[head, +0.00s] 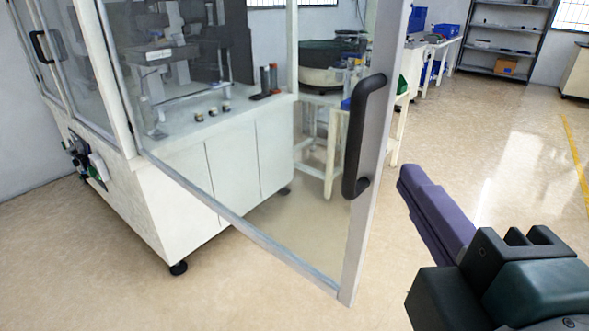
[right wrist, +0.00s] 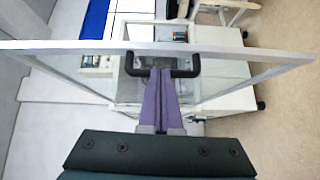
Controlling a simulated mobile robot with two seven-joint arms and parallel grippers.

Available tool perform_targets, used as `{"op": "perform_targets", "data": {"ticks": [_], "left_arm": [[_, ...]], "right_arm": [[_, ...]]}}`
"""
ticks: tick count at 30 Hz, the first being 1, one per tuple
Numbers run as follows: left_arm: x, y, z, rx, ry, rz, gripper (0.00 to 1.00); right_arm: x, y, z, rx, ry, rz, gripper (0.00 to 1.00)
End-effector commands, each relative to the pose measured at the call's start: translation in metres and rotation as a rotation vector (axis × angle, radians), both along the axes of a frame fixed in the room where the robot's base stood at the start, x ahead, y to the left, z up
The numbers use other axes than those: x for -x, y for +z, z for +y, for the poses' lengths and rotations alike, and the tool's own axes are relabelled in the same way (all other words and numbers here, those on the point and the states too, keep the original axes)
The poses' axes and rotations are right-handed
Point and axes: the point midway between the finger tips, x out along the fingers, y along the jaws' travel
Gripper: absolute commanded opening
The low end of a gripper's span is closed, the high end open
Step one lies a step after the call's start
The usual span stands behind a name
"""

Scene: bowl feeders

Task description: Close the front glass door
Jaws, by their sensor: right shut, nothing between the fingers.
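The front glass door (head: 290,255) stands swung open, out from the white machine cabinet (head: 215,165). It has a light metal frame and a black handle (head: 362,138) on its free edge. In the right wrist view the door frame (right wrist: 70,46) runs across the top, with the handle (right wrist: 187,72) below it. My right gripper (head: 405,180), with purple fingers, is to the right of the door, a little below the handle in the head view. Its fingers are together and empty. In the right wrist view the fingertips (right wrist: 160,72) overlap the handle; contact is unclear. My left gripper is not visible.
A second glass panel with a black handle (head: 40,47) is at the far left of the cabinet. A round bowl feeder (head: 322,65) on a white stand is behind the door. Shelves (head: 500,40) stand at the back. The floor at right is clear.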

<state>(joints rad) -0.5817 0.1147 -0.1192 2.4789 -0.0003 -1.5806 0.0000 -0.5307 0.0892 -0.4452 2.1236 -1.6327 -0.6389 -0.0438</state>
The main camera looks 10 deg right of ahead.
Motion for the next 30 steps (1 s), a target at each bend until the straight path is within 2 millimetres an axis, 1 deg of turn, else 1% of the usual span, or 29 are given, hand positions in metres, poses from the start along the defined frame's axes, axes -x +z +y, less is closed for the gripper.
{"op": "perform_targets", "data": {"ticks": [1, 3, 5, 8, 15, 21, 25, 30], "left_arm": [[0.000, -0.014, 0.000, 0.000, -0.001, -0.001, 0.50], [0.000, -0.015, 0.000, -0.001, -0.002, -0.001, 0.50], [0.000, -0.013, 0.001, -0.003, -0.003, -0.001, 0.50], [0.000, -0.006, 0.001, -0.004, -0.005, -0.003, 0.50], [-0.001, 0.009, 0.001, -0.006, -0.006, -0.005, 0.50], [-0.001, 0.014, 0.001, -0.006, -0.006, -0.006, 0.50], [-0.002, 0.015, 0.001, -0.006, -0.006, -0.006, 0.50], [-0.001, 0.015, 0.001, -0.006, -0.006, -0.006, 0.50]], "right_arm": [[-0.001, -0.012, 0.005, 0.023, 0.018, -0.007, 0.00], [-0.001, -0.013, 0.009, 0.044, 0.035, -0.014, 0.00], [-0.004, -0.011, 0.010, 0.053, 0.040, -0.016, 0.00], [-0.014, -0.007, 0.009, 0.055, 0.041, -0.019, 0.00], [-0.057, -0.006, 0.001, 0.053, 0.039, -0.018, 0.00], [-0.086, -0.008, -0.004, 0.052, 0.039, -0.016, 0.00], [-0.096, -0.009, -0.006, 0.051, 0.039, -0.015, 0.00], [-0.100, -0.010, -0.007, 0.050, 0.039, -0.016, 0.00]]}}
